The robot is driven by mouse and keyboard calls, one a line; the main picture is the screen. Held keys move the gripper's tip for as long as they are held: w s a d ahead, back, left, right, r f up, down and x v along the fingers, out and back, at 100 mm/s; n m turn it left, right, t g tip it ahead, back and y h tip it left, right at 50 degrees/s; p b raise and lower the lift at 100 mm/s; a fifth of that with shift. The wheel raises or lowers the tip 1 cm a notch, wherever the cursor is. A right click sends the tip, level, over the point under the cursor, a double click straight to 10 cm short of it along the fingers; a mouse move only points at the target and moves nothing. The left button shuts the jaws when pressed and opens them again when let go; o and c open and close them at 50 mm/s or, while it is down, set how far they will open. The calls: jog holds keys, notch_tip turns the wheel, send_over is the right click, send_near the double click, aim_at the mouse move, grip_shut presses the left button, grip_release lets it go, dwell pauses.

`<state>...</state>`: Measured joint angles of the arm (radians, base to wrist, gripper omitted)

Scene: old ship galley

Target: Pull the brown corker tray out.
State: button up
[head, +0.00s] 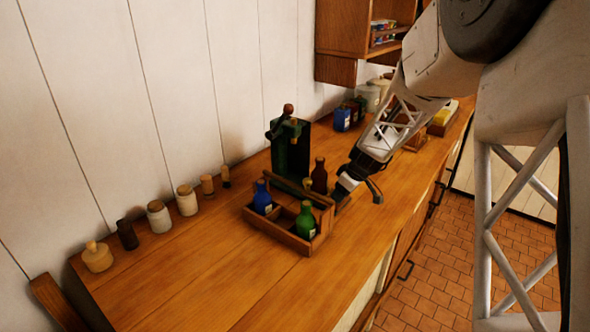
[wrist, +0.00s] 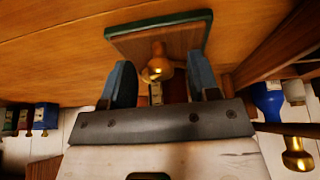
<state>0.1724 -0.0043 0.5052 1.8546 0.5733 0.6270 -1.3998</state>
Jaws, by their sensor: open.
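The dark green corker (head: 292,148) stands upright on the counter, behind the bottle carrier. Its lower part is hidden in the head view. In the wrist view, the brown tray front (wrist: 185,42) shows beside a green edge (wrist: 155,24) of the corker. A round brass knob (wrist: 158,66) sticks out from the tray front towards me. My gripper (wrist: 161,78) is open, with one blue-grey finger on each side of the knob and visible gaps between. In the head view, my gripper (head: 345,190) is low over the counter, just right of the carrier.
A wooden carrier (head: 275,228) holds a blue bottle (head: 263,200), a green bottle (head: 306,220) and a brown bottle (head: 319,176), close to my gripper. Several jars (head: 159,216) line the wall at left. The counter's front left (head: 190,290) is clear.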

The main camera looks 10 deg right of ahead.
jog(key=shift+r, duration=0.1)
jog(key=shift+r, duration=3.35)
jog(key=shift+s+r, duration=0.1)
jog(key=s+a+r+m, duration=0.2)
jog(key=s+r, duration=0.2)
jog(key=s, duration=0.4)
jog(key=s+a+r+m+h, duration=0.1)
jog(key=s+a+r, duration=0.15)
jog(key=s, duration=0.45)
jog(key=s+a+r+m, duration=0.15)
jog(key=s+r, duration=0.25)
jog(key=s, duration=0.4)
jog(key=s+m+h, duration=0.2)
jog(key=s+m, duration=0.2)
jog(key=s, duration=1.5)
jog(key=shift+a+m+g, duration=0.2)
jog(key=shift+m+g, duration=0.1)
jog(key=shift+m, duration=0.05)
